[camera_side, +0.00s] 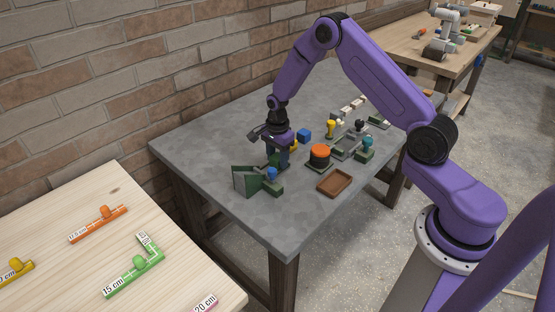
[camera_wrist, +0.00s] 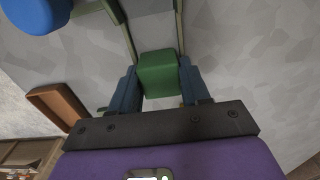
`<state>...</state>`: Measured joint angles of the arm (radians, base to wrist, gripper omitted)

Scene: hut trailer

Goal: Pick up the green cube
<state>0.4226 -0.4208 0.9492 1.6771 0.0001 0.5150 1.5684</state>
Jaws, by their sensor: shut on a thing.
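The green cube (camera_wrist: 158,76) sits between the two blue fingers of my gripper (camera_wrist: 158,68) in the wrist view. The fingers are shut on it, one on each side. In the side view my gripper (camera_side: 278,158) points down, low over the grey table, behind a blue knob. The cube is mostly hidden by the fingers there, and I cannot tell whether it touches the table.
A dark green bracket (camera_side: 246,181) and a blue knob (camera_side: 272,173) stand close in front of my gripper. An orange button (camera_side: 320,151), brown tray (camera_side: 334,182) and blue cube (camera_side: 304,135) lie to the right. The table's left back is clear, near a brick wall.

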